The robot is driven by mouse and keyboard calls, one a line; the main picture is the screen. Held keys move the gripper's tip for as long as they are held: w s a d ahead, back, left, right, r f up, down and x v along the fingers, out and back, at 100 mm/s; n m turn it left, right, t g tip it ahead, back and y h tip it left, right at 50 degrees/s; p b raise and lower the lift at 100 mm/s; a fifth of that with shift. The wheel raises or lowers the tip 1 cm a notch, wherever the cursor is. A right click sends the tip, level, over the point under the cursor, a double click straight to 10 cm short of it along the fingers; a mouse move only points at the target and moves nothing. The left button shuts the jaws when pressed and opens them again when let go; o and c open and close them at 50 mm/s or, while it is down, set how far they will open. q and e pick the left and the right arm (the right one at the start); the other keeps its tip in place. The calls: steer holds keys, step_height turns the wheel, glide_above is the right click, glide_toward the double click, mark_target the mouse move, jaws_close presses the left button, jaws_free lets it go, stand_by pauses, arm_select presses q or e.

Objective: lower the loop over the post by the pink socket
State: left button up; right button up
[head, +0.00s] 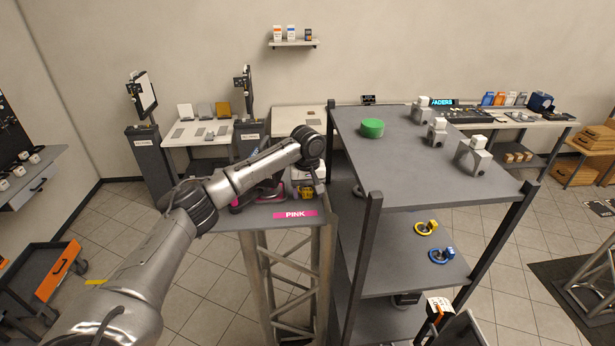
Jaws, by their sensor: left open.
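The pink socket's stand (232,220) carries a sign reading PINK (295,214) on its front edge. Pink parts show on its top, partly hidden behind my left arm; I cannot make out the post. My left gripper (309,189) is open, low over the right side of this stand top, with something yellow at its fingers. I cannot tell whether that is part of a loop. A yellow loop (425,229) and a blue loop (440,256) lie on the middle shelf to the right. My right gripper is not in view.
A grey shelf rack (400,165) stands close to the right of the stand, its uprights near my left gripper. A green round object (372,128) and several grey blocks with white tops are on its upper board. An orange-fronted cart (57,270) stands at left.

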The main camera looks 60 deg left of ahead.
arm_select(q)
step_height(320, 180, up, 13)
stand_by(0.4)
steer(key=shift+r, duration=0.1)
